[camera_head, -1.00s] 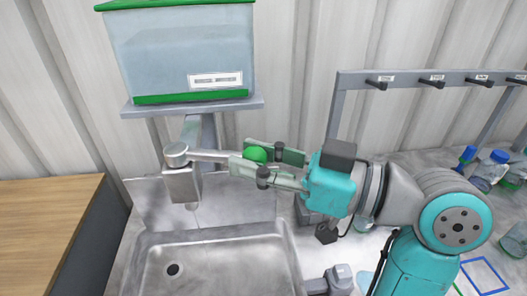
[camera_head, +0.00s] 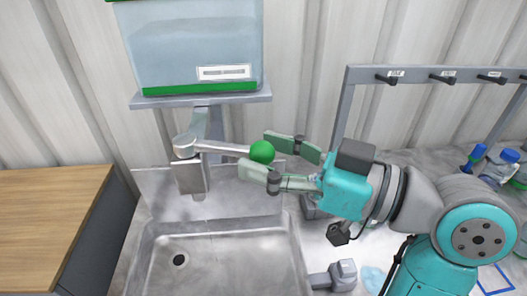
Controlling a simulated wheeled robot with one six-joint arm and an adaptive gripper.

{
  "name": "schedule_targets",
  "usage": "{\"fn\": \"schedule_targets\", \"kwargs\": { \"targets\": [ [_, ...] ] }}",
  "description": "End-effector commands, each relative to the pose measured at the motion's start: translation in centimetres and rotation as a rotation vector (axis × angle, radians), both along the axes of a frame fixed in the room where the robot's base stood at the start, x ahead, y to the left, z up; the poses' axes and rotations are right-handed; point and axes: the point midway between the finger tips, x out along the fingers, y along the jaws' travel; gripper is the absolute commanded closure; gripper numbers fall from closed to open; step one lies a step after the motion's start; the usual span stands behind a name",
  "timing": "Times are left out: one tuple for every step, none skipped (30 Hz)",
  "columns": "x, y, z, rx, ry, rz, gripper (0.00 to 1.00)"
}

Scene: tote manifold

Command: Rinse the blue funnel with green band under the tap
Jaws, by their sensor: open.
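The grey tap (camera_head: 192,177) hangs over the metal sink (camera_head: 158,240), with its arm reaching right to a green ball knob (camera_head: 262,151). My gripper (camera_head: 256,154) is open, with one finger behind and one in front of the knob. I cannot tell whether either finger touches it. I cannot make out a blue funnel with a green band for certain. A pale blue, see-through item (camera_head: 373,279) lies on the counter beside my arm, partly cut off by the frame, and its shape is unclear. No clear water stream shows under the tap.
A water tank (camera_head: 190,45) with green edges stands on a shelf above the tap. A wooden-topped cabinet (camera_head: 45,215) is at left. A peg rack (camera_head: 430,73) and blue-capped bottles (camera_head: 508,155) are at right. The sink basin looks empty.

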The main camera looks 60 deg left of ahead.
Motion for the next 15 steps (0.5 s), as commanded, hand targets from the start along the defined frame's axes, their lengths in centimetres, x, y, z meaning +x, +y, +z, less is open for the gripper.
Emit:
{"fn": "schedule_targets", "kwargs": {
  "targets": [
    [0.4,-0.5,0.0,0.000,0.000,-0.002,0.41],
    [0.7,-0.9,0.0,0.000,0.000,-0.003,0.41],
    [1.1,-1.5,0.0,-0.001,-0.001,-0.004,0.41],
    [1.4,-2.0,0.0,0.000,0.000,-0.003,0.41],
    [1.8,-2.5,0.0,0.000,0.000,-0.004,0.41],
    [2.2,-3.1,0.0,0.000,0.000,-0.004,0.41],
    [2.6,-3.7,0.0,0.001,0.000,-0.005,0.41],
    [2.9,-4.2,0.0,0.000,0.000,-0.005,0.41],
    [3.3,-4.9,0.0,0.000,0.000,-0.004,0.41],
    [3.7,-5.4,0.0,-0.001,-0.001,-0.004,0.41],
    [4.0,-5.8,0.0,0.000,0.000,-0.003,0.41],
    [4.4,-6.4,0.0,0.000,0.000,-0.004,0.41],
    [4.6,-6.8,0.0,0.000,0.000,-0.003,0.41],
    [4.9,-7.2,0.0,0.000,0.000,-0.003,0.41],
    [5.2,-7.7,0.0,0.000,0.000,-0.003,0.41]
  ]
}}
